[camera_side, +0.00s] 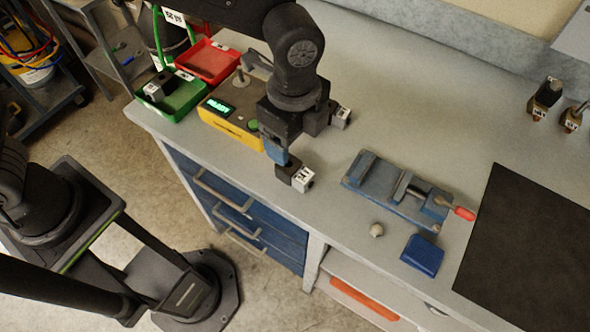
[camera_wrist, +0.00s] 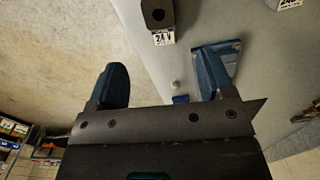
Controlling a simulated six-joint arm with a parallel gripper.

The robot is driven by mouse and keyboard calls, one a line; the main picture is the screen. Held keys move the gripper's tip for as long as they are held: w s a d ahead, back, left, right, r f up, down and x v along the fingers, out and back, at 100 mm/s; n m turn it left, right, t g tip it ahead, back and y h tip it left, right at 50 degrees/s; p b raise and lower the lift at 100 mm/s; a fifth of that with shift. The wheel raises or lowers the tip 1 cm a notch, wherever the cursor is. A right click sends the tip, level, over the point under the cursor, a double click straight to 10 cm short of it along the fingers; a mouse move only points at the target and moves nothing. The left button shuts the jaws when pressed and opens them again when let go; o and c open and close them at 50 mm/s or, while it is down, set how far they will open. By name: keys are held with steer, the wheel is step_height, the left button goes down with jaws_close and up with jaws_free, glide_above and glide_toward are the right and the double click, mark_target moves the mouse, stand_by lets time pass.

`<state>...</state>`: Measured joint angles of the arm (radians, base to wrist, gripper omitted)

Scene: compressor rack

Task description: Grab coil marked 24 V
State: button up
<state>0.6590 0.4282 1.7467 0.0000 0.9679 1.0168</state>
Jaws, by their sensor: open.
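A dark coil with a white label reading 24 V (camera_wrist: 163,38) lies at the top centre of the wrist view, ahead of the gap between my fingers. By its place near the bench's front edge, it matches the front coil (camera_side: 303,180) in the side view. A second labelled coil (camera_side: 340,117) stands farther back; its label (camera_wrist: 288,3) is cut off in the wrist view. My gripper (camera_wrist: 162,78) is open and empty, with blue fingers apart. In the side view, my gripper (camera_side: 277,152) hangs just above and left of the front coil, partly overlapping it; one finger is hidden.
A yellow tester (camera_side: 230,118) stands left of my gripper. Behind it are a green bin (camera_side: 185,98) holding a block-like part and a red bin (camera_side: 210,60). A blue vise (camera_side: 375,182), small knob (camera_side: 376,230), blue block (camera_side: 422,256) and black mat (camera_side: 530,250) lie right.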

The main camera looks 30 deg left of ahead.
mark_target(295, 168)
step_height(295, 168, down, 10)
steer(key=shift+w+f, duration=0.1)
stand_by(0.4)
steer(key=shift+c, duration=0.2)
steer(key=c, duration=1.1)
